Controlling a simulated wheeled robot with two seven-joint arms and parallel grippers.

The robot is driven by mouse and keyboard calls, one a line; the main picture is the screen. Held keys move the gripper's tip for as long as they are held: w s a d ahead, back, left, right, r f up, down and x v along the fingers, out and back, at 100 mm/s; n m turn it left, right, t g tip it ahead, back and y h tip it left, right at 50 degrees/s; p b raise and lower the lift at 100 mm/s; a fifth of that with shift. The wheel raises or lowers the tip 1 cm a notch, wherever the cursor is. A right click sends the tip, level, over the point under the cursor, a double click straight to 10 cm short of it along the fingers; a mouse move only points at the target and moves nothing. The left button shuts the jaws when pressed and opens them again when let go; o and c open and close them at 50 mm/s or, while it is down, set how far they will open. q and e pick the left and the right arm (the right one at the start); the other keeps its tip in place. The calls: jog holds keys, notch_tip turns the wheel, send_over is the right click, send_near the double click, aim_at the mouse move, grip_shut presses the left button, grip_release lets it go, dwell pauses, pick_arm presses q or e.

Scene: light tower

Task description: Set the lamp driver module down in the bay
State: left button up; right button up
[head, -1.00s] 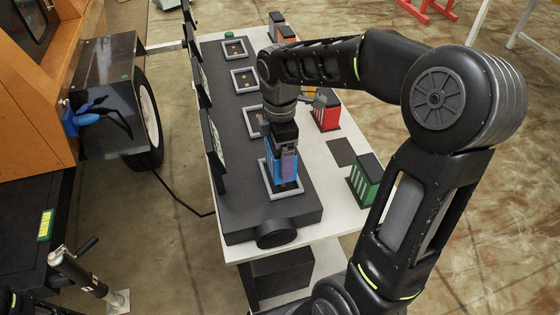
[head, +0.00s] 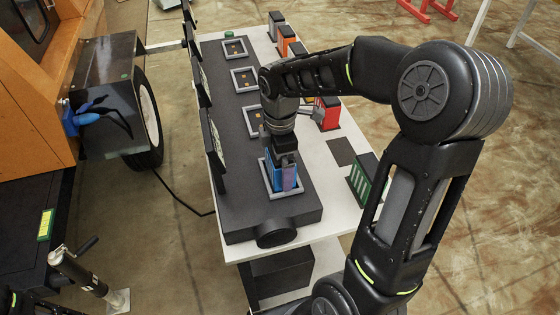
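The blue lamp driver module (head: 271,177) stands upright at the near bay (head: 269,194), a grey square frame on the dark console. The module's lower end sits inside the frame outline; whether it touches the bay floor is hidden. My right gripper (head: 285,158) comes from above and is shut on the top of the module. Its fingers partly cover the module. My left gripper is not in view.
Several more grey-framed bays run back along the console (head: 235,150), with dark upright panels on its left edge. Red (head: 328,115), green (head: 362,180) and orange (head: 286,42) modules stand on the white tabletop to the right. A dark empty pad (head: 341,152) lies between red and green.

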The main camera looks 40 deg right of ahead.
jog(key=shift+r, duration=0.1)
notch_tip(320, 180, up, 12)
jog(key=shift+r, duration=0.1)
dwell(0.4)
